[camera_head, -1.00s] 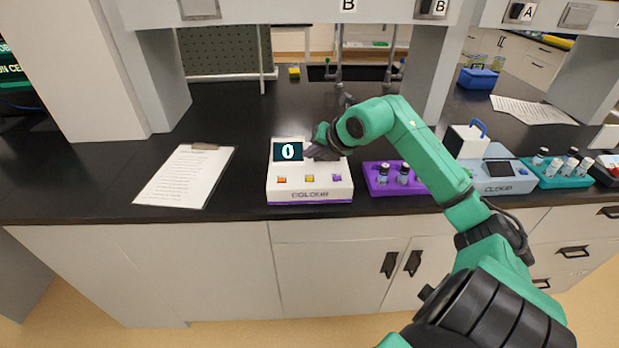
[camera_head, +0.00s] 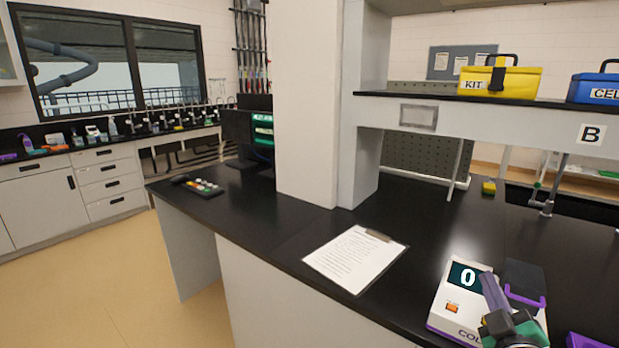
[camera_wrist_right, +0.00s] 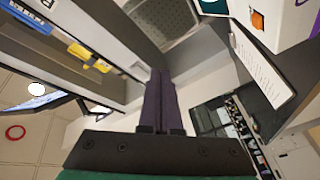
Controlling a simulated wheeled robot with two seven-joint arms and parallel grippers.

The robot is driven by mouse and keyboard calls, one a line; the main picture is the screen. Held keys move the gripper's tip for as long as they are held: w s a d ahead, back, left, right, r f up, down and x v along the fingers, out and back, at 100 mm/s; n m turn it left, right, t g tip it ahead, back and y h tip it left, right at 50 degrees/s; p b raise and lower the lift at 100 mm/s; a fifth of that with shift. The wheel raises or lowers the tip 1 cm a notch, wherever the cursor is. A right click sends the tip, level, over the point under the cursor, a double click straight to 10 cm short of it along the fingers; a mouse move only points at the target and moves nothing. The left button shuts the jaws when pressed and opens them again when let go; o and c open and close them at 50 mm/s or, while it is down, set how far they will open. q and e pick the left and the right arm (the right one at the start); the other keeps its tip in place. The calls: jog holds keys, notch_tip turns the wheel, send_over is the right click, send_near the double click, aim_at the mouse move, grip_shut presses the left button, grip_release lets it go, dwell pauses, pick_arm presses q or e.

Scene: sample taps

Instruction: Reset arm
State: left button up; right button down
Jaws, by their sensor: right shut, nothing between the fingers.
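My right gripper (camera_head: 489,281) is at the lower right of the head view, in front of the white colorimeter-like device (camera_head: 448,304) with a dark display reading 0. Its purple fingers are together and point up, with nothing between them. The fingers hide part of the device's front and buttons. In the right wrist view the shut fingers (camera_wrist_right: 160,85) stand side by side, and part of the white device (camera_wrist_right: 262,18) shows at the top right. My left gripper is not in view.
A clipboard with paper (camera_head: 355,258) lies left of the device on the black bench. A white pillar (camera_head: 308,120) rises behind it. A shelf holds a yellow kit box (camera_head: 500,82) and a blue box (camera_head: 596,89). Bare bench lies between clipboard and device.

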jog(key=s+a+f+m+g, duration=0.1)
jog(key=s+f+m+g, duration=0.3)
jog(key=f, duration=0.5)
jog(key=s+a+f+m+g, duration=0.1)
jog(key=s+f+g, duration=0.35)
jog(key=f, duration=0.45)
jog(key=s+a+f+g+y, duration=0.5)
jog(key=s+a+f+g, duration=0.1)
jog(key=s+a+f, duration=0.25)
jog(key=s+f+g, duration=0.2)
jog(key=s+f, duration=0.1)
jog(key=f, duration=2)
jog(key=s+d+f, duration=0.3)
jog(key=s+f, duration=1.1)
jog(key=s, duration=0.3)
jog(key=shift+f+n+g, duration=0.3)
jog(key=shift+g, duration=0.15)
